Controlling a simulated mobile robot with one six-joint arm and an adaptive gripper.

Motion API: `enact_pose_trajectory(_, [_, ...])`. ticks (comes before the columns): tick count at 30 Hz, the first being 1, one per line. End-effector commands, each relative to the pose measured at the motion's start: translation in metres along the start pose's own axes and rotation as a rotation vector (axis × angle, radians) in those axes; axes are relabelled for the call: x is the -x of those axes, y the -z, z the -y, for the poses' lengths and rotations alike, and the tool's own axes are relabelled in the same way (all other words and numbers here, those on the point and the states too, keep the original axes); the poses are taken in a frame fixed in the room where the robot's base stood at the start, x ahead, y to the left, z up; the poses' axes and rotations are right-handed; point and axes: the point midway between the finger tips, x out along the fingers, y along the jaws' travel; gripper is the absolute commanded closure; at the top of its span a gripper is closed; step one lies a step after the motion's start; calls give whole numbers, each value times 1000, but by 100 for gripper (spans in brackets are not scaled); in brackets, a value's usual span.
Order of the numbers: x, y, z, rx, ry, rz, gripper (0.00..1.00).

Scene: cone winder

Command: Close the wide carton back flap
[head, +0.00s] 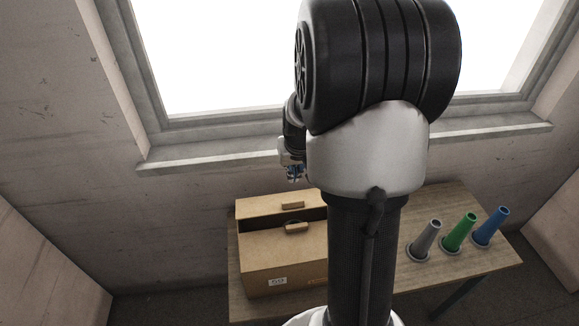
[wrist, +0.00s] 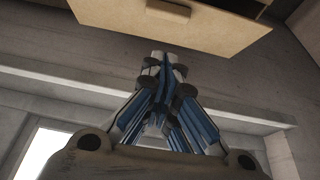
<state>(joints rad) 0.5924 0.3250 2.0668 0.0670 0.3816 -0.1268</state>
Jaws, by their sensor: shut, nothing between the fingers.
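The brown carton (head: 284,276) stands on the left part of the table, mostly left of my arm. Its back flap (head: 255,208) stands raised at the rear, with a small tab (head: 293,205) on it. A dark gap lies between it and the front top panel, which lies down and has its own tab (head: 297,227). My gripper (head: 294,179) is above and behind the back flap, apart from it, near the window sill. In the wrist view my gripper (wrist: 163,62) is shut and empty, its fingers pointing toward a tan carton panel (wrist: 205,30). The carton's right end is hidden by my arm.
On the wooden table (head: 455,262), a grey cone (head: 426,238), a green cone (head: 460,233) and a blue cone (head: 492,227) stand to the right. The window sill (head: 215,153) and wall are close behind the table.

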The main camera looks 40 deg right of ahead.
Motion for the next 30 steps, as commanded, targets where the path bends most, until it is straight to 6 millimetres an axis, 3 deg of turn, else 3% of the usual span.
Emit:
enact_pose_trajectory(1, [-15,-2,0,0,1,4,100])
enact_pose_trajectory(6, [-50,-1,1,0,1,2,100])
enact_pose_trajectory(12, [-74,-18,0,0,1,1,100])
enact_pose_trajectory(30, [-83,-28,0,0,0,-2,100])
